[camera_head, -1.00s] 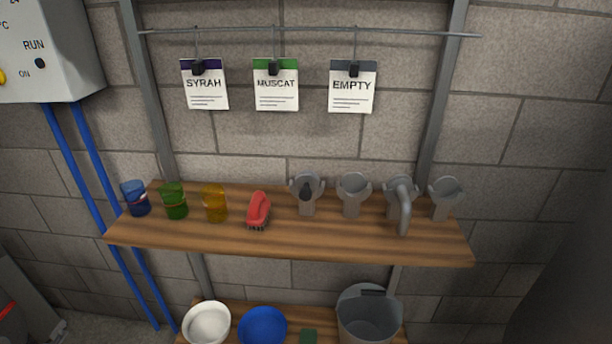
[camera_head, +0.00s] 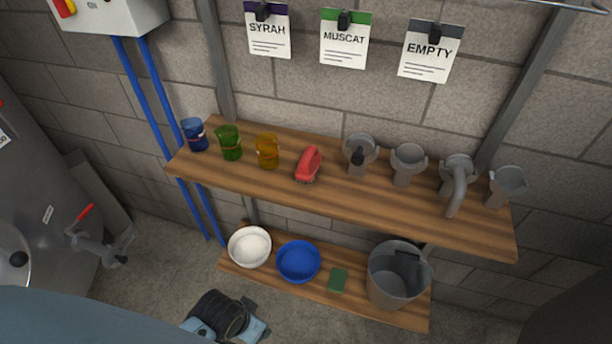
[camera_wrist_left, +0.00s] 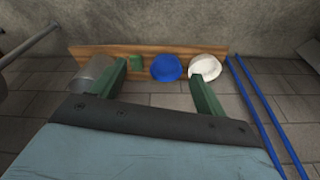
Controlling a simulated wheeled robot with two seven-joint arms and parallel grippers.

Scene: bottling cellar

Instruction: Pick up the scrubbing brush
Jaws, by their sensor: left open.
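The scrubbing brush (camera_head: 309,163) has a red handle and dark bristles. In the head view it lies on the upper wooden shelf (camera_head: 340,203), between the amber jug (camera_head: 268,151) and a grey fitting (camera_head: 359,155). Nothing touches the brush. My left gripper (camera_wrist_left: 158,70) shows in the left wrist view with its two green fingers wide apart and nothing between them. It faces the lower shelf (camera_wrist_left: 220,49), and the brush is not in that view. My right gripper is not in view.
Blue (camera_head: 194,135) and green (camera_head: 229,142) jugs stand left on the upper shelf; several grey fittings stand right. The lower shelf holds a white bowl (camera_head: 250,246), blue bowl (camera_head: 298,262), green pad (camera_head: 338,280) and grey bucket (camera_head: 397,275). Blue pipes (camera_head: 150,100) run down the wall.

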